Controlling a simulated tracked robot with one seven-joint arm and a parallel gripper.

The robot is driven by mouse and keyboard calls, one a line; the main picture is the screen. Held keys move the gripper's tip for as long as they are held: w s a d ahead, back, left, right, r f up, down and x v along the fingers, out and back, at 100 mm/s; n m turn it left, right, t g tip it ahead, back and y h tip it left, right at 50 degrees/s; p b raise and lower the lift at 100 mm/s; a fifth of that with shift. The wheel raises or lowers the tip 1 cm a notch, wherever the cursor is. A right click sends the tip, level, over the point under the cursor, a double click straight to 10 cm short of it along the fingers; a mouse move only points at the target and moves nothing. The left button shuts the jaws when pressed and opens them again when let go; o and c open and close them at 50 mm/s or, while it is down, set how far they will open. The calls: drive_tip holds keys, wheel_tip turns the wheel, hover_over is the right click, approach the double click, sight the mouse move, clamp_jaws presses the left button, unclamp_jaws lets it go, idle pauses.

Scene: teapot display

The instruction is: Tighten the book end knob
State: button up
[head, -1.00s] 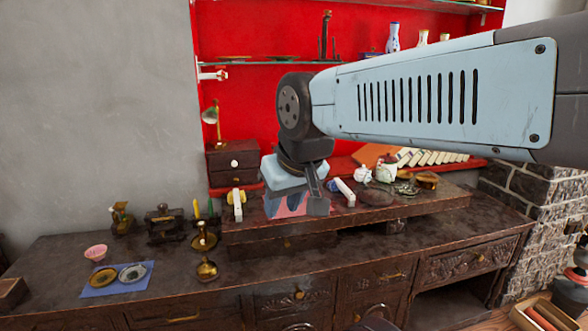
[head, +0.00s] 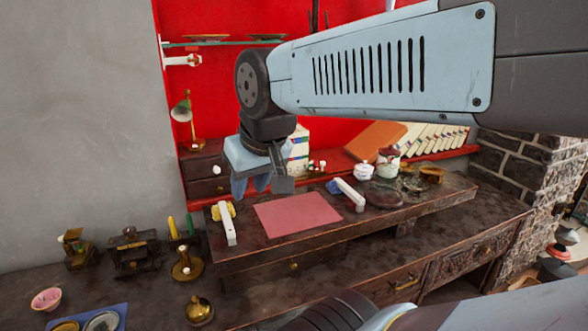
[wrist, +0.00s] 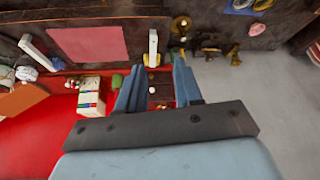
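A white bracket-shaped book end with a yellow knob (head: 222,211) stands at the left of a raised wooden stand. A second white book end (head: 350,195) with a blue piece (head: 333,187) at its foot stands to the right. My gripper (head: 255,185) hangs above the back of the stand, apart from both book ends. In the wrist view my gripper (wrist: 158,75) is open and empty, with its two blue fingers spread. The white book end (wrist: 153,45) and its yellow knob (wrist: 153,60) show beyond the gap between the fingers.
A pink mat (head: 297,214) lies between the book ends. White books (head: 299,148) stand behind my gripper; an orange book (head: 378,136) and several leaning books (head: 435,138) are at the back. A green lamp (head: 183,112) stands on drawers (head: 202,168). Brass items stand left.

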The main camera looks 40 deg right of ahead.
drive_tip(key=shift+w+d, duration=0.1)
drive_tip(key=w+a+f+m+g+y, duration=0.2)
drive_tip(key=w+f+m+g+y, duration=0.15)
drive_tip(key=w+f, duration=0.2)
drive_tip(key=w+d+f+m+t+y, duration=0.1)
drive_tip(key=w+d+f+m+y, duration=0.15)
drive_tip(key=w, duration=0.35)
drive_tip(key=w+d+f+m+t+y, duration=0.1)
drive_tip(key=w+f+m+t+y, duration=0.15)
drive_tip(key=w, duration=0.25)
drive_tip(key=m+t+h, duration=1.2)
drive_tip(key=m+h, duration=0.1)
drive_tip(key=m, duration=0.9)
approach(316, 168)
drive_tip(key=v, duration=0.5)
drive_tip(key=shift+s+a+r, duration=0.15)
drive_tip(key=shift+a+r, duration=0.05)
drive_tip(key=shift+d, duration=0.15)
drive_tip(key=x, duration=1.3)
drive_tip(key=shift+w+f, duration=0.1)
drive_tip(key=shift+w, duration=0.25)
